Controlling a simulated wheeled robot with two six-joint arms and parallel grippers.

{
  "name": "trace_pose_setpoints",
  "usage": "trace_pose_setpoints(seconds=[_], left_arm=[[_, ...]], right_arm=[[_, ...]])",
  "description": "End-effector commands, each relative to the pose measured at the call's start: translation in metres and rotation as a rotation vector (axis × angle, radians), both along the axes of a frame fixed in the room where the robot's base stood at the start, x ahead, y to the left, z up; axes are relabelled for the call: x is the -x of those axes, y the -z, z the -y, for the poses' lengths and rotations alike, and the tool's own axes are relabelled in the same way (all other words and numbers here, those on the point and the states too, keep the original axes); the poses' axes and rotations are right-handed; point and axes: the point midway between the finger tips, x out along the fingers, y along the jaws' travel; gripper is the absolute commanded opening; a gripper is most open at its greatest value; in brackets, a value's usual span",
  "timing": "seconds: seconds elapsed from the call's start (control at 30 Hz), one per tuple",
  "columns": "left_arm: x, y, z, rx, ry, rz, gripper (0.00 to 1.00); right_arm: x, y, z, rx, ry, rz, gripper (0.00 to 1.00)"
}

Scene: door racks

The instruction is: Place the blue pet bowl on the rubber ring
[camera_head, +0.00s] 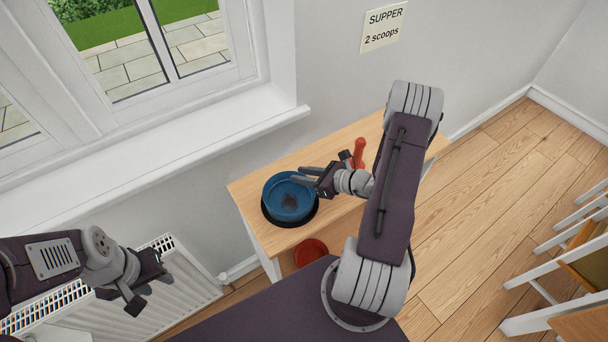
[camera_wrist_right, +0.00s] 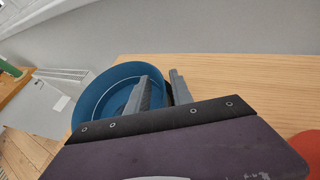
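The blue pet bowl (camera_head: 283,212) sits on the wooden cabinet top, over the black rubber ring (camera_head: 314,214). The ring shows as a dark band along the bowl's near side. A dark patch marks the bowl's inside floor. My right gripper (camera_head: 301,176) is at the bowl's far right rim. In the right wrist view, the gripper's fingers (camera_wrist_right: 163,90) stand apart, one inside the bowl (camera_wrist_right: 92,98) and one just outside its wall, with a gap between them. My left gripper (camera_head: 152,291) is open and empty, low at the left in front of the radiator.
A red upright object (camera_head: 359,152) stands on the cabinet top (camera_head: 250,186) behind my right wrist. A red round object (camera_head: 310,250) is lower, by the cabinet's front. A window sill (camera_head: 150,157) and radiator (camera_head: 185,291) are left; chairs (camera_head: 570,265) stand right.

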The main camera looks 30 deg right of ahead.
Motion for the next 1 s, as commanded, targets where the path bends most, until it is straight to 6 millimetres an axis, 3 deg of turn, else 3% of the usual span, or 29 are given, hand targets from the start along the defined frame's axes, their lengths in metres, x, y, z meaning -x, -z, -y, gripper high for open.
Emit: trace_pose_setpoints(seconds=[0.17,0.5,0.7,0.9,1.0], left_arm=[[0.000,-0.002,0.000,0.000,0.000,0.000,0.36],[0.000,-0.004,0.000,0.000,0.000,0.000,0.36],[0.000,-0.005,0.000,0.000,0.000,0.000,0.36],[0.000,-0.005,0.000,0.000,0.000,0.000,0.36],[0.000,-0.006,0.000,0.000,0.000,0.000,0.36]], right_arm=[[0.009,-0.007,0.007,0.000,0.004,0.000,0.27],[0.064,-0.037,0.042,0.003,0.007,0.002,0.27],[0.087,-0.048,0.056,0.002,0.002,0.001,0.27],[0.094,-0.051,0.058,0.000,-0.002,-0.001,0.27],[0.094,-0.052,0.040,0.037,-0.096,-0.011,0.27]])
